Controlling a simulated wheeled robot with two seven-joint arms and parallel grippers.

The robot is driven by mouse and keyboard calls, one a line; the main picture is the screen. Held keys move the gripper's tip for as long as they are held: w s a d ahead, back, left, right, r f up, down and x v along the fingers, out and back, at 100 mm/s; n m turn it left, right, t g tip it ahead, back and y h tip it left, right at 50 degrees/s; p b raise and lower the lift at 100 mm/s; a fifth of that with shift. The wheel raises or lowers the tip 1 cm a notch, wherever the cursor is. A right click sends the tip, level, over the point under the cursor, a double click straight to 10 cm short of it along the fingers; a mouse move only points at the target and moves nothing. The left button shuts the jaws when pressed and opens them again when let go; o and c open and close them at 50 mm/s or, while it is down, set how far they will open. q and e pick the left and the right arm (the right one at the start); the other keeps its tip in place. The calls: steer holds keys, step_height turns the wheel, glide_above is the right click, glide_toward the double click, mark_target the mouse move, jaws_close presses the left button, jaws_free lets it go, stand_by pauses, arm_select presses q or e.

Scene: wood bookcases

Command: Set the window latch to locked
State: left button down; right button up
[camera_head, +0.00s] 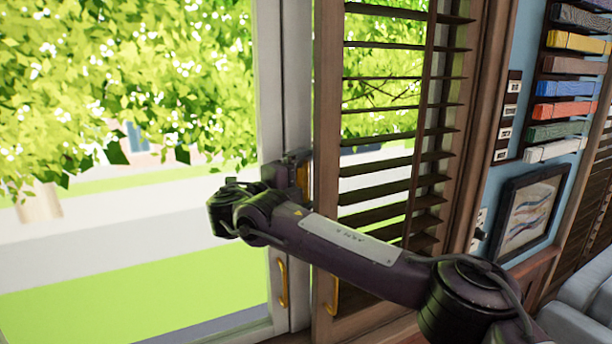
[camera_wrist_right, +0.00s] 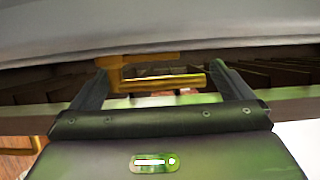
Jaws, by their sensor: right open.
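The window latch (camera_head: 301,177) is a small brass piece on the window frame, mostly hidden behind my right gripper in the head view. In the right wrist view, the latch (camera_wrist_right: 165,80) shows as a golden bar with a bracket above it. My right gripper (camera_head: 291,160) is at the latch. In the right wrist view, its fingers (camera_wrist_right: 160,82) are spread apart, one on either side of the golden bar. I cannot tell whether a finger touches it. My left gripper is in neither view.
A slatted wooden shutter (camera_head: 380,215) stands right of the window frame (camera_head: 297,80). Brass handles sit low on the frame (camera_head: 283,284) and the shutter (camera_head: 334,296). A framed picture (camera_head: 531,212), colored bars (camera_head: 566,88) and a grey sofa (camera_head: 580,310) are at the right.

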steer(key=shift+f, duration=0.1)
steer(key=c, duration=1.2)
steer(key=shift+o, duration=0.2)
steer(key=shift+s+a+f+n+t+h+b, duration=0.15)
steer(key=shift+a+n+t+h+b, duration=0.6)
steer(key=shift+b, duration=0.95)
steer(key=shift+s+a+f+n+t+h+b, duration=0.15)
steer(key=shift+n+t+b, duration=0.45)
steer(key=shift+t+b, duration=0.85)
steer(key=shift+s+a+f+n+t+h+b, duration=0.25)
steer(key=shift+n+t+h+b, duration=0.35)
steer(key=shift+b, duration=1.3)
steer(key=shift+w+a, duration=0.1)
